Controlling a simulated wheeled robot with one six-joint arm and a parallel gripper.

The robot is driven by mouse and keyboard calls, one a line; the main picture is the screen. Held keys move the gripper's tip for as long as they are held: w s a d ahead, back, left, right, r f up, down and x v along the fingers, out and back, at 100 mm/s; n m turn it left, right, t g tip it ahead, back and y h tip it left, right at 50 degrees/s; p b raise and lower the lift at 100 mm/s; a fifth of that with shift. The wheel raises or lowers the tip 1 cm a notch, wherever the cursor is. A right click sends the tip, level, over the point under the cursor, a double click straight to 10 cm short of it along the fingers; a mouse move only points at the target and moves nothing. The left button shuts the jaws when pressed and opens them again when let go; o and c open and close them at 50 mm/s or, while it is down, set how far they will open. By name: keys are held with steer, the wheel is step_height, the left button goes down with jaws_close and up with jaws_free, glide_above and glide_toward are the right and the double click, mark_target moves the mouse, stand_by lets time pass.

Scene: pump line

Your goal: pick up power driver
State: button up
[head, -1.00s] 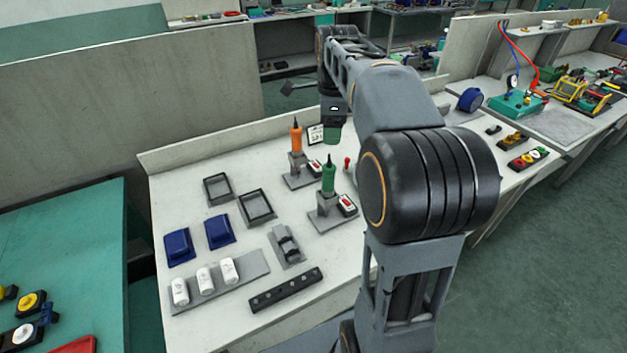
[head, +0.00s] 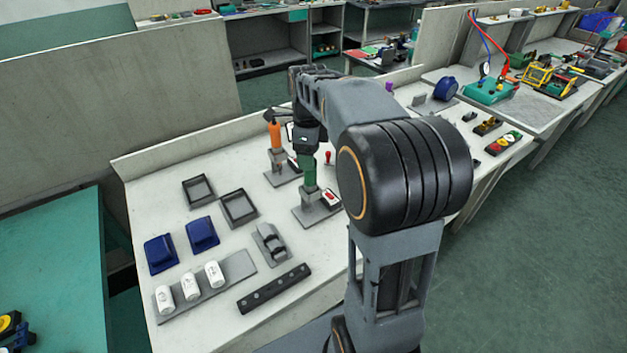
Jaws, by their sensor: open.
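A green power driver (head: 310,182) stands upright in a grey stand on the bench. Its top is hidden by the end of my arm. My gripper (head: 308,160) is directly over the driver, at its upper part. Its jaws are open, but I cannot tell whether they are around the driver or just above it. A second power driver, orange (head: 274,135), stands upright in its own grey stand behind and to the left, partly close to my wrist.
On the white bench (head: 170,195) lie two dark square trays (head: 238,207), two blue blocks (head: 202,233), white cylinders on a grey plate (head: 236,269), a grey holder (head: 270,243) and a black bar (head: 274,288). A low wall edges the bench's back.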

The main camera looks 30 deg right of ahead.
steer(key=shift+d+f, duration=0.15)
steer(key=shift+f, duration=2.35)
steer(key=shift+w, duration=0.1)
steer(key=c, duration=1.1)
steer(key=shift+o, duration=0.2)
steer(key=shift+r, duration=0.2)
step_height(320, 180, up, 23)
steer(key=p, duration=0.7)
steer(key=shift+f, duration=0.15)
